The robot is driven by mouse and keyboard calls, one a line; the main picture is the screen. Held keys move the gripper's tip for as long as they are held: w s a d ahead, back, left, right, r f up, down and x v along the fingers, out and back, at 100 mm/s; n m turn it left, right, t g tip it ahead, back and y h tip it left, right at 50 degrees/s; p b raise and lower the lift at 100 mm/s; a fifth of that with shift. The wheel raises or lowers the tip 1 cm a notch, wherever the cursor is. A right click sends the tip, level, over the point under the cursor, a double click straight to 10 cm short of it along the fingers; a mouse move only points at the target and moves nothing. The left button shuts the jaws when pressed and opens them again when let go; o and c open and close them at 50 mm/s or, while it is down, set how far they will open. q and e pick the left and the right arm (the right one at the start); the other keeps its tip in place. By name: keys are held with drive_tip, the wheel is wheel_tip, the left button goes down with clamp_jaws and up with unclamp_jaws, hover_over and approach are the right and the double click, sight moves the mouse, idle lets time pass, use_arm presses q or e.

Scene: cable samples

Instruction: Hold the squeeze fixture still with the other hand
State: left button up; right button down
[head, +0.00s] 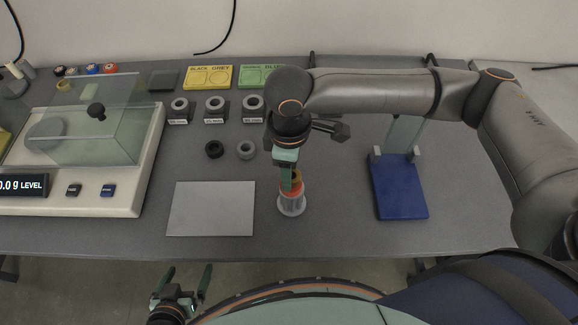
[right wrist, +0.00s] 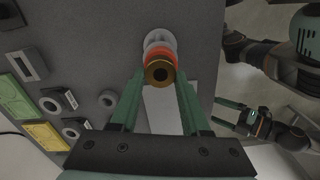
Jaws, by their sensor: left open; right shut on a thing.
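An upright piece with a pale grey flanged base, a red-orange collar and a brass top (head: 291,203) stands on the grey table. It also shows in the right wrist view (right wrist: 160,56). My right gripper (head: 290,181) comes down over it from above and is shut on its upper part; its fingers (right wrist: 157,95) flank the brass top. A blue-based stand (head: 398,187) with an upright plate and grey blocks is to the right, apart from both grippers. Which of the two is the squeeze fixture, I cannot tell by looks. My left gripper (head: 182,280) is open and empty, off the table's front edge.
A pale flat plate (head: 211,209) lies left of the held piece. A scale with a glass cover (head: 77,160) fills the left. The front right table is clear.

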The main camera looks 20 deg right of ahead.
drive_tip(key=shift+f, duration=0.2)
drive_tip(key=shift+c, duration=1.5)
unclamp_jaws()
wheel_tip(320, 180, up, 12)
drive_tip(key=shift+r, duration=0.25)
